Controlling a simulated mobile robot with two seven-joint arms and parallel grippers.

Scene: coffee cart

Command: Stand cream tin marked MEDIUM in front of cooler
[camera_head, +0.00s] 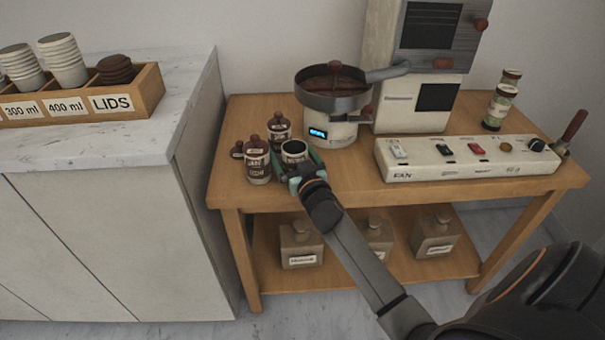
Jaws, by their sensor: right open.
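Three squat cream-grey tins with knobbed lids stand on the lower shelf: a left tin (300,243), a middle tin (376,236) and a right tin (435,232). Their labels are too small to read, so I cannot tell which is marked MEDIUM. The cooler appears to be the round pan of dark beans (333,88) on a white base with a lit display, on the tabletop. My right gripper (296,167) is open in front of it, its fingers around a small dark-mouthed pot (295,148); I cannot tell whether they touch it. My left gripper is not in view.
Brown labelled bottles (257,162) stand left of the pot. A tall machine (420,70) stands at the back. A marble counter (130,138) is at left.

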